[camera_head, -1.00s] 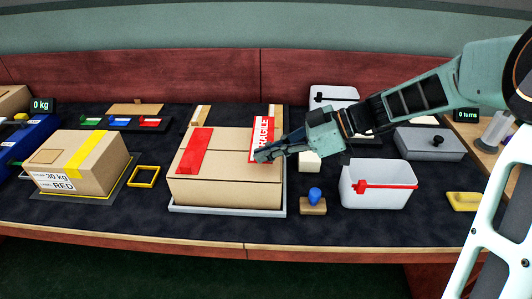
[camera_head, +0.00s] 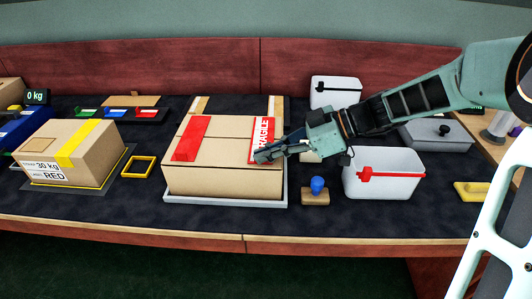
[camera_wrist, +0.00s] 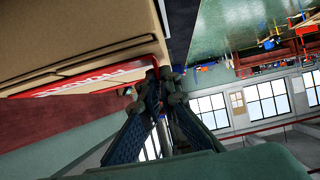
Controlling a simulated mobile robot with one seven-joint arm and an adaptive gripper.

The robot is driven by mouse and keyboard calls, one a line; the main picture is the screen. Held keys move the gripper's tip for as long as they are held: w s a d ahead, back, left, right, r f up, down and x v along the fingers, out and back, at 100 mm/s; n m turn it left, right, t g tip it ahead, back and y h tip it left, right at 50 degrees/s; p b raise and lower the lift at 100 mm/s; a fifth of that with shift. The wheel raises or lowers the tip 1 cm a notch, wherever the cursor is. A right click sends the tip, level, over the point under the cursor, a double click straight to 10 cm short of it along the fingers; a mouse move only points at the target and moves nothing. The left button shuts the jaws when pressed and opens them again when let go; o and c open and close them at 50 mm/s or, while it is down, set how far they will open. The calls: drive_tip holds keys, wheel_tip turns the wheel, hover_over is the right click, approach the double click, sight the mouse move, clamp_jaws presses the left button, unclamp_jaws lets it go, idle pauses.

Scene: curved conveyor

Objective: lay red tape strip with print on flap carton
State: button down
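The flap carton (camera_head: 225,178), light brown, stands on a pale tray (camera_head: 225,202) in mid-table; its top also shows in the wrist view (camera_wrist: 70,35). The red tape strip with white FRAGILE print (camera_head: 263,138) is over the right side of the carton's top and appears edge-on in the wrist view (camera_wrist: 90,80). My gripper (camera_head: 264,156) is shut on the strip's near end, above the carton's right front. I cannot tell whether the strip touches the carton. A plain red strip (camera_head: 192,138) lies on the carton's left side.
A blue-knobbed stamp (camera_head: 317,190) and a white bin with a red clip (camera_head: 383,175) stand right of the carton. A yellow square frame (camera_head: 138,167) and a yellow-taped box (camera_head: 80,150) are left. Bare table lies in front of the tray.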

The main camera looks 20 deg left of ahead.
drive_tip(key=c, duration=2.1)
unclamp_jaws()
drive_tip(key=v, duration=1.2)
